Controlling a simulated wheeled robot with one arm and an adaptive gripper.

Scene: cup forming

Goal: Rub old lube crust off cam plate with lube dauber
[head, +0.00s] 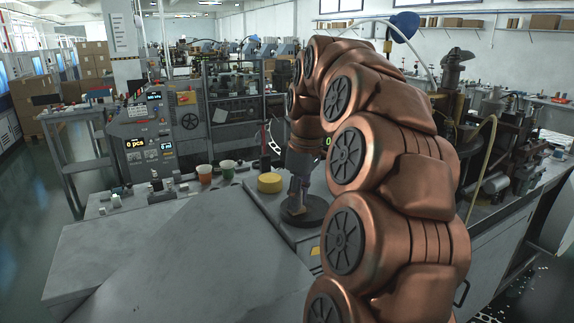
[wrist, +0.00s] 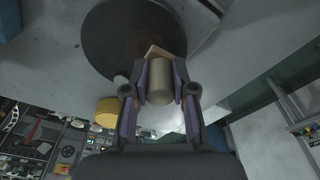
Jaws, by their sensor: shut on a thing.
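The cam plate (head: 317,214) is a dark round disc lying flat on the grey bench top. It fills the upper middle of the wrist view (wrist: 112,38). My gripper (head: 296,190) points down over the plate. In the wrist view its fingers (wrist: 161,78) are shut on the lube dauber (wrist: 159,90), a tan cylinder with a flat, squarish tan end toward the plate. The dauber's end overlaps the plate in the picture; I cannot tell whether it touches.
A yellow round tub (head: 270,183) stands left of the plate. A machine with a control panel (head: 150,140) is behind. The front bench top (head: 190,250) is clear.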

